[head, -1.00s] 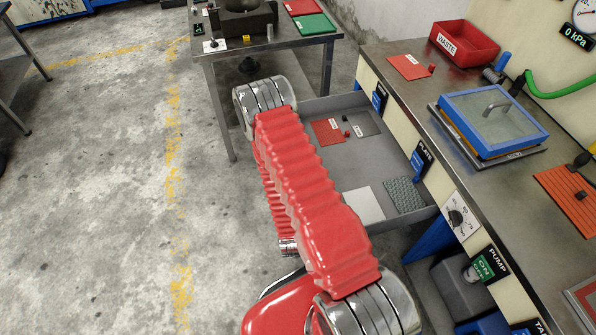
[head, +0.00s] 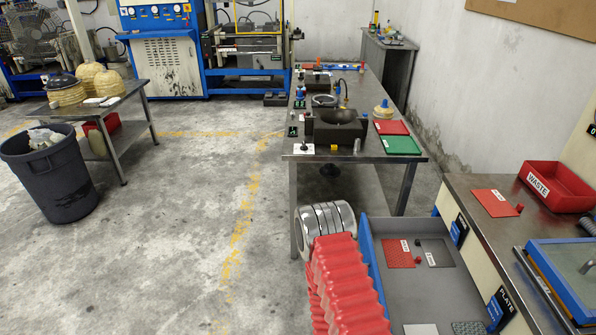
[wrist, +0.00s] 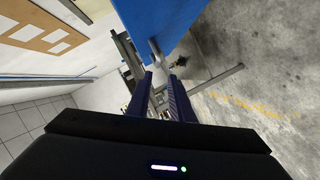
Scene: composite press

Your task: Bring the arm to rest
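My red ribbed arm with its chrome joint rings shows at the bottom middle of the head view, beside and partly in front of an open grey drawer (head: 440,300). My gripper is outside the head view. In the wrist view my gripper (wrist: 160,76) shows two dark blue fingers standing apart, with nothing seen held between them. Beyond the fingertips are a blue panel (wrist: 160,25) and a metal leg or bar, seen tilted.
The drawer holds red and grey sheets. A steel bench (head: 490,220) with a red waste bin (head: 556,187) is at right. A steel table (head: 345,85) with a dark mould stands ahead. A dark trash can (head: 50,180) is at left. The concrete floor (head: 170,250) between is clear.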

